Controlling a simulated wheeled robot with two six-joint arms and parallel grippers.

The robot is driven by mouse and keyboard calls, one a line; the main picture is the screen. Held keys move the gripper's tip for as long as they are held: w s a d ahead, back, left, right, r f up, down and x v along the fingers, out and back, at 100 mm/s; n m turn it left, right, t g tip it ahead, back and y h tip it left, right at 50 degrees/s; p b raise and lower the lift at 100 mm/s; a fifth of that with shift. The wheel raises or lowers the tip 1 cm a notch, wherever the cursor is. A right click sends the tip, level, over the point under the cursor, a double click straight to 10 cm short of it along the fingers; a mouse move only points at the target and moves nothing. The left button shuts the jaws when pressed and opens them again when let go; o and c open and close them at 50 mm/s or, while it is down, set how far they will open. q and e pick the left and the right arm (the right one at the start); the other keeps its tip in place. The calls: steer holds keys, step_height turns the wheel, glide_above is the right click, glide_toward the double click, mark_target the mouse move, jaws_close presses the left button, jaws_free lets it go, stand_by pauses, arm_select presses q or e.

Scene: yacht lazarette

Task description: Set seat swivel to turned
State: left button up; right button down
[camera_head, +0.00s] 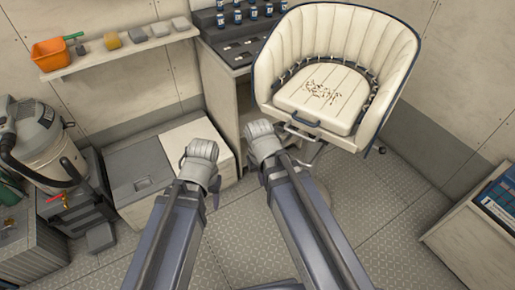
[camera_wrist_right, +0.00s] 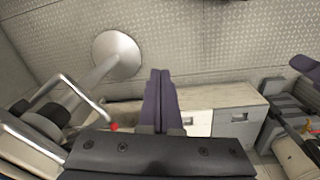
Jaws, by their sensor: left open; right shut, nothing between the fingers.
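The seat (camera_head: 312,97) is a cream, ribbed bucket chair with dark blue trim, at the upper right in the head view. Dark crumbs or marks lie on its cushion. A thin metal bar (camera_head: 300,132) shows under its front edge. In the right wrist view a bent metal bar (camera_wrist_right: 82,92) is at left, beside the pale post and round base (camera_wrist_right: 117,54). My right gripper (camera_head: 257,128) is just left of the seat's front; its fingers (camera_wrist_right: 160,75) are shut and empty, apart from the bar. My left gripper (camera_head: 203,147) is open and empty, further left over a bin lid.
White and grey lockers (camera_head: 153,170) stand behind my grippers. A grey cabinet (camera_head: 238,55) with bottles is left of the seat. A shelf (camera_head: 118,52) holds an orange bin; a vacuum (camera_head: 40,140) stands at left. A counter (camera_head: 475,225) is at right. Patterned floor (camera_head: 385,215) is free.

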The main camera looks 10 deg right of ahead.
steer(key=w+d+f+m+h+b, duration=0.25)
steer(key=w+m, duration=0.25)
steer(key=w, duration=0.6)
steer(key=w+a+r+m+h, duration=0.4)
steer(key=w+a, duration=0.1)
steer(key=w, duration=0.4)
arm_select(q)
step_height(320, 180, down, 11)
steer(key=b, duration=0.7)
arm_select(e)
steer(key=s+d+r+x, duration=0.1)
steer(key=d+x, duration=0.1)
steer(key=x, duration=0.9)
steer(key=shift+s+d, duration=0.2)
steer(key=shift+s, duration=0.15)
arm_select(q)
steer(key=shift+r, duration=0.1)
arm_select(e)
steer(key=shift+f, duration=0.15)
